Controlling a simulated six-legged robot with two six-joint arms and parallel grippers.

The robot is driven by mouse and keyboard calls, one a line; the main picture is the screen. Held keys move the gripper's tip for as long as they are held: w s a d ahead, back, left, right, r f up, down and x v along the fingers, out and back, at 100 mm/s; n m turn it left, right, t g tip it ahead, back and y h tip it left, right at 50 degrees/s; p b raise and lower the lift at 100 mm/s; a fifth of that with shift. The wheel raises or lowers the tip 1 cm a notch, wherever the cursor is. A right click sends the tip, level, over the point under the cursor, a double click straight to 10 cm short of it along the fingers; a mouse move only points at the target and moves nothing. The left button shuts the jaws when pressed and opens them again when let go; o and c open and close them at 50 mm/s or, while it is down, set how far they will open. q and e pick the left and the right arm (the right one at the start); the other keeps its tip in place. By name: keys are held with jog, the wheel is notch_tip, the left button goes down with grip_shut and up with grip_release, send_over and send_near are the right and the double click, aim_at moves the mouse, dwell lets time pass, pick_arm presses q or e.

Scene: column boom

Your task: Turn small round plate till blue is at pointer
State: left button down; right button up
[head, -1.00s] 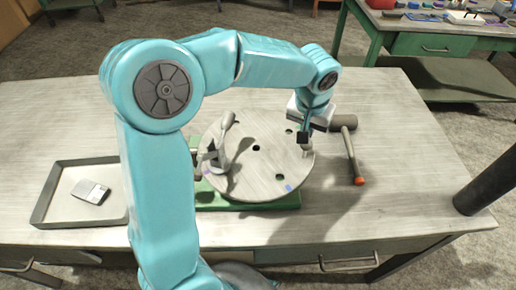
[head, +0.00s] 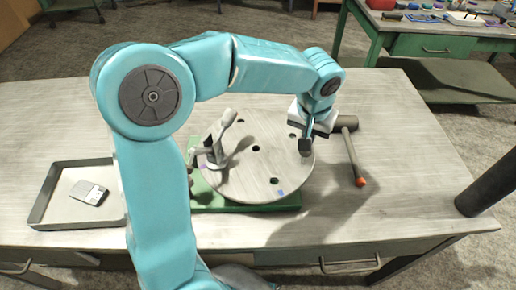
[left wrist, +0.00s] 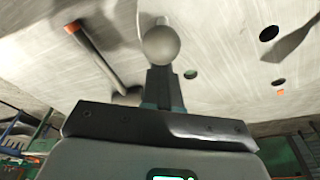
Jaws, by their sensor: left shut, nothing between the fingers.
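The round grey plate (head: 240,185) lies on a green base (head: 205,198) mid-table, with several dark holes. A small blue mark (head: 281,192) is near its front rim, right of centre. A grey upright lever-like piece (head: 222,138) stands at the plate's left side. My left gripper (head: 306,143) is shut and empty, low over the plate's right rim. In the left wrist view a grey round knob (left wrist: 160,45) is right at the fingertips; I cannot tell if they touch. A small orange mark (left wrist: 280,92) shows near the plate's edge there. I cannot make out the pointer. My right gripper is not in view.
A hammer (head: 354,155) with an orange handle end lies just right of the plate. A dark post (head: 488,183) is at the right edge. Table is clear beyond the hammer.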

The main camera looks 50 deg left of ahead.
aim_at(306, 155)
pick_arm(q)
jog(key=shift+s, duration=0.1)
jog(key=shift+s+d+b, duration=0.35)
jog(key=shift+s+d, duration=0.1)
jog(key=shift+d, duration=0.05)
jog(key=shift+s+d, duration=0.1)
jog(key=shift+s, duration=0.05)
jog(key=shift+s+d+b, duration=0.4)
jog(key=shift+s+d, duration=0.1)
jog(key=shift+s, duration=0.2)
jog(key=shift+s+d, duration=0.15)
jog(key=shift+s, duration=0.2)
jog(key=shift+s+d+b, duration=0.25)
jog(key=shift+s+b, duration=0.1)
jog(key=shift+s, duration=0.2)
